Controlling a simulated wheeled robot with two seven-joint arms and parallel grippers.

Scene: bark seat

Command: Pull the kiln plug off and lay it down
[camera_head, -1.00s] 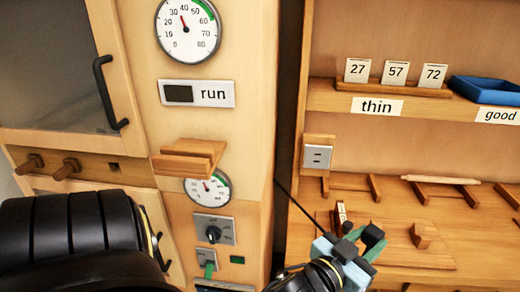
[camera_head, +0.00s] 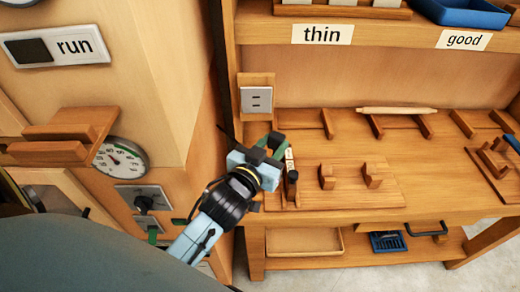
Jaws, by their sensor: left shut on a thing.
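My left gripper (camera_head: 262,158) is shut on a small dark plug (camera_head: 272,141), partly hidden between the fingers. The plug is held in front of the shelf unit, below and apart from the outlet. The white outlet (camera_head: 257,99) on its wooden block shows two bare slots. My right gripper is not in view.
A board (camera_head: 345,190) with upright wooden blocks lies on the bench top (camera_head: 430,165). A small black post with a white tag (camera_head: 290,160) stands right beside the gripper. A rod (camera_head: 397,111) rests behind. The kiln panel with dial (camera_head: 121,158) is left.

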